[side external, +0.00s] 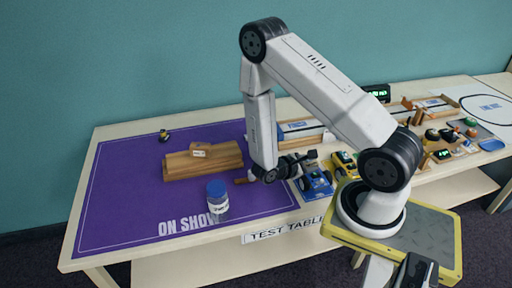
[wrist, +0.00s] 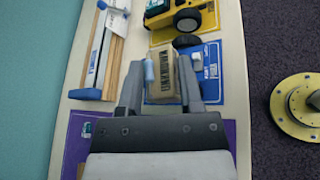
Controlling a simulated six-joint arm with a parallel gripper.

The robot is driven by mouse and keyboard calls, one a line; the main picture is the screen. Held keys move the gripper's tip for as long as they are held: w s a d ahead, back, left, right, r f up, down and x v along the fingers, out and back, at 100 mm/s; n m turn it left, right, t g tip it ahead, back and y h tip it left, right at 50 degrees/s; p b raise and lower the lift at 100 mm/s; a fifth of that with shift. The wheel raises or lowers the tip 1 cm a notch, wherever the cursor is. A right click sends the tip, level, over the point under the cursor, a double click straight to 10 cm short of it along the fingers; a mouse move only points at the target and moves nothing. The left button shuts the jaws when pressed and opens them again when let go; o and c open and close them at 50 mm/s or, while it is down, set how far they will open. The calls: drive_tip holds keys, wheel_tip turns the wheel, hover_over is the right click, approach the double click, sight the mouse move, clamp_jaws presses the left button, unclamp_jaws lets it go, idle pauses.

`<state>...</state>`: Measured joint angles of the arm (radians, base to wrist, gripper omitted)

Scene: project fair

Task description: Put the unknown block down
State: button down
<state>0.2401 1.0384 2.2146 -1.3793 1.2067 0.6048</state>
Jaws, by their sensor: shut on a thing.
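The unknown block is a brown, wood-like block (wrist: 166,88) with dark lettering along it, seen between my gripper's fingers (wrist: 163,80) in the wrist view. My gripper (side external: 254,177) is shut on it. In the side view a small brown end of the block (side external: 241,181) shows at the fingertips, over the right part of the purple mat (side external: 120,200). I cannot tell whether the block touches the mat. Part of the block is hidden by the gripper.
A blue-lidded jar (side external: 218,204) stands left of the gripper on the mat. A wooden piece (side external: 190,168) with a small block on it lies behind. A blue vehicle (side external: 316,183) and a yellow vehicle (side external: 344,165) are to the right. The mat's left part is clear.

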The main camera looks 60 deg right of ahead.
drive_tip(key=s+a+r+n+t+h, duration=0.1)
drive_tip(key=s+a+n+t, duration=0.1)
drive_tip(key=a+n+t, duration=0.5)
drive_tip(key=shift+a+r+n+t, duration=0.3)
drive_tip(key=shift+a+t, duration=0.6)
drive_tip(key=shift+a, duration=1.5)
drive_tip(key=shift+w+f, duration=0.1)
hover_over(264, 198)
drive_tip(key=s, duration=0.1)
drive_tip(key=f, duration=0.8)
drive_tip(key=shift+s+a+f, duration=0.1)
drive_tip(key=shift+s+a, duration=0.1)
drive_tip(key=shift+a, duration=0.05)
drive_tip(key=shift+w+d+f, duration=0.15)
drive_tip(key=shift+w+f, duration=0.35)
drive_tip(key=shift+f, duration=0.05)
drive_tip(key=shift+w+d+f, duration=0.1)
drive_tip(key=shift+w+f, duration=0.15)
drive_tip(key=shift+f, duration=1.6)
